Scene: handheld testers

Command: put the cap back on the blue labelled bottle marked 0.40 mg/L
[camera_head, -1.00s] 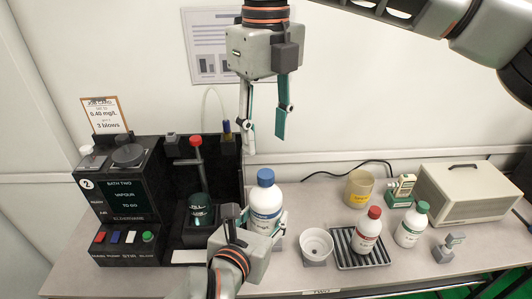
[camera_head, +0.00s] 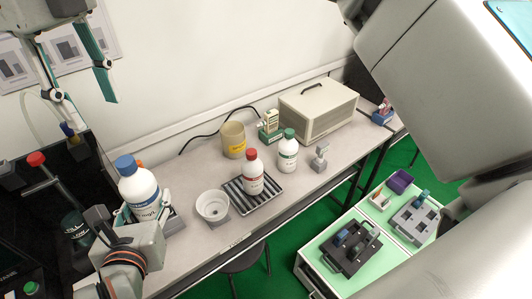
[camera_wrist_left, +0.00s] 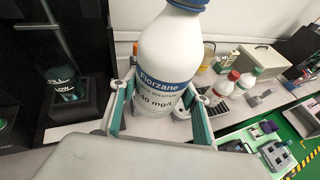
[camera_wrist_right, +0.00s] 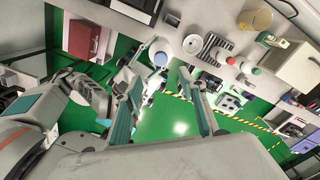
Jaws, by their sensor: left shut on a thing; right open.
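The white bottle (camera_head: 140,190) with a blue label stands at the left of the bench with a blue cap (camera_head: 125,164) on its top. In the left wrist view its label (camera_wrist_left: 165,85) reads "Florzane" and "40 mg/L", partly cut off. My left gripper (camera_head: 135,220) is shut around the bottle's lower body, one finger on each side. My right gripper (camera_head: 82,95) is open and empty, up and to the left of the bottle. In the right wrist view the blue cap (camera_wrist_right: 160,59) shows beyond its spread fingers (camera_wrist_right: 165,100).
A black apparatus with a red knob (camera_head: 36,159) is left of the bottle. A white cup (camera_head: 212,206), a striped tray (camera_head: 236,203) with a red-capped bottle (camera_head: 252,175), a green-capped bottle (camera_head: 288,155) and a beaker (camera_head: 233,140) stand to the right.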

